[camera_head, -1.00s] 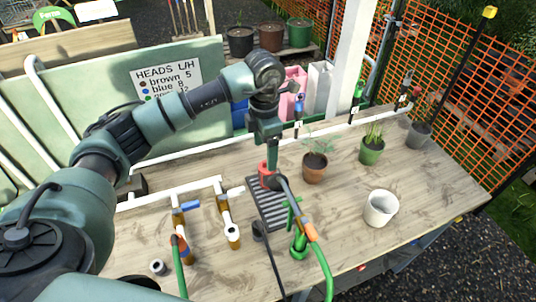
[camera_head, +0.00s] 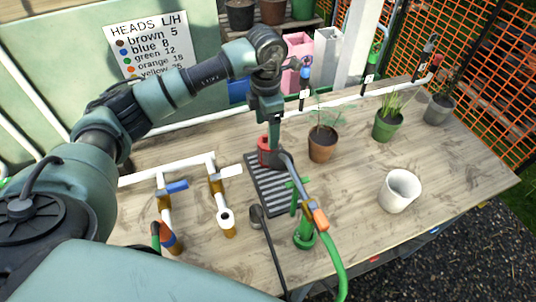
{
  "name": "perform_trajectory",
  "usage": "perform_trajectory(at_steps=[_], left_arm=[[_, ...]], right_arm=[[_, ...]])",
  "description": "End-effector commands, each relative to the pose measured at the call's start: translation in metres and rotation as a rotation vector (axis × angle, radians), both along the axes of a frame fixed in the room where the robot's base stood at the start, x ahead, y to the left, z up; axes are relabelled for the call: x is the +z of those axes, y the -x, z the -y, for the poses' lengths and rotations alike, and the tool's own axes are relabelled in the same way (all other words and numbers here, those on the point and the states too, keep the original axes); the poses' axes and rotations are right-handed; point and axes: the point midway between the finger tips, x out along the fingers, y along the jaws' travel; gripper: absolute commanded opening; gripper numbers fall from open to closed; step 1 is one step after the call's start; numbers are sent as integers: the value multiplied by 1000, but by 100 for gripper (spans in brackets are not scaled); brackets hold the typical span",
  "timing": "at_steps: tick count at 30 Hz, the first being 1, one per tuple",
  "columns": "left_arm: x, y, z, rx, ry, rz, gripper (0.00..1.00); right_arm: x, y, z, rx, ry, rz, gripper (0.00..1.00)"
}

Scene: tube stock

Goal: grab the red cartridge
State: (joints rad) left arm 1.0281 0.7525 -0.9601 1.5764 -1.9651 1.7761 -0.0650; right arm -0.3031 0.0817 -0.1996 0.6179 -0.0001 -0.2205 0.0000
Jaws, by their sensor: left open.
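The red cartridge (camera_head: 263,151) is a short red cylinder at the far end of a dark slotted drain tray (camera_head: 270,190) on the wooden bench. My left gripper (camera_head: 273,143) points down right at the red cartridge, and its finger covers part of it. The gripper is open; I cannot tell whether the cartridge lies between its fingers or touches one of them. My right gripper is not in view.
A green stand with a grey and orange hose nozzle (camera_head: 318,218) rises close to the right of the tray. Brass valves with a blue handle (camera_head: 176,187) and a white handle (camera_head: 231,170) stand left. A potted plant (camera_head: 322,147) and a white pot (camera_head: 399,190) stand right.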

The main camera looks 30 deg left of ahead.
Motion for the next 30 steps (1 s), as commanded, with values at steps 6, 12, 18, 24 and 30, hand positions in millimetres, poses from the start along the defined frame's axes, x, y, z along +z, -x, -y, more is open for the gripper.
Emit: perform_trajectory(at_steps=[6, 12, 18, 24, 30], left_arm=[[-21, 0, 1, 0, 2, -3, 79], [-45, -1, 1, 1, 1, -6, 79], [-72, -3, 0, 0, -1, -2, 79], [-76, -3, 0, 0, 0, 0, 79], [-76, -3, 0, -1, 0, 0, 43]], right_arm=[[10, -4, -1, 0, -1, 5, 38], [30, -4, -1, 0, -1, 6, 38], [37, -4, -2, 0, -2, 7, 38], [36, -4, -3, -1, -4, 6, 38], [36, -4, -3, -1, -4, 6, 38]])
